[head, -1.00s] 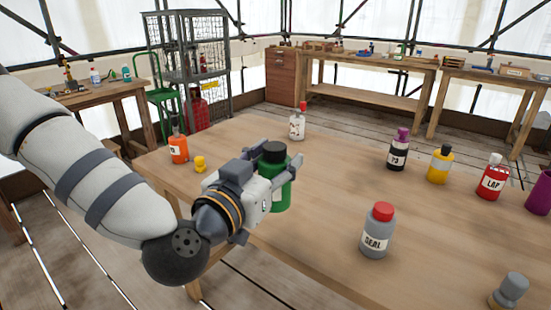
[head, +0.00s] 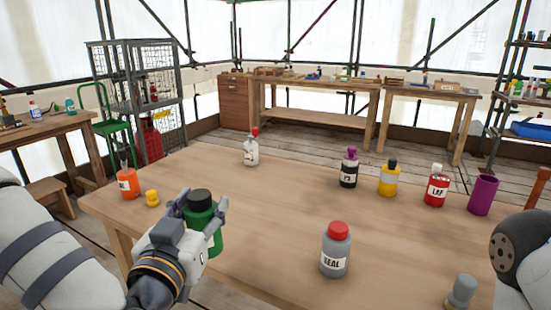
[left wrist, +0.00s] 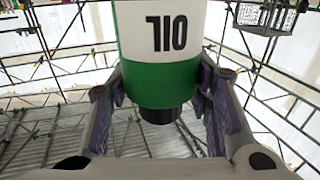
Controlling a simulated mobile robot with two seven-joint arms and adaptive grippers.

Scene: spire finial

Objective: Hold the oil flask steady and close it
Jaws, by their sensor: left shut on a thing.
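The oil flask (head: 212,238) is green with a black top (head: 200,197). It is roughly upright at the near left of the table; I cannot tell whether it touches the table. My left gripper (head: 205,212) is shut on it, with one finger on each side. In the left wrist view the flask (left wrist: 160,65) shows upside down, with a white band reading OIL and its black top (left wrist: 160,115) pointing down the picture. I cannot tell whether this top is a cap or a bare neck. My right arm enters at the right edge; its gripper is out of view.
On the wooden table (head: 275,215) stand a grey SEAL bottle (head: 335,258), a grey stopper-like piece (head: 462,291), a small yellow piece (head: 152,198), an orange bottle (head: 128,185), a white bottle (head: 251,152) and a purple cup (head: 482,195). The middle is clear.

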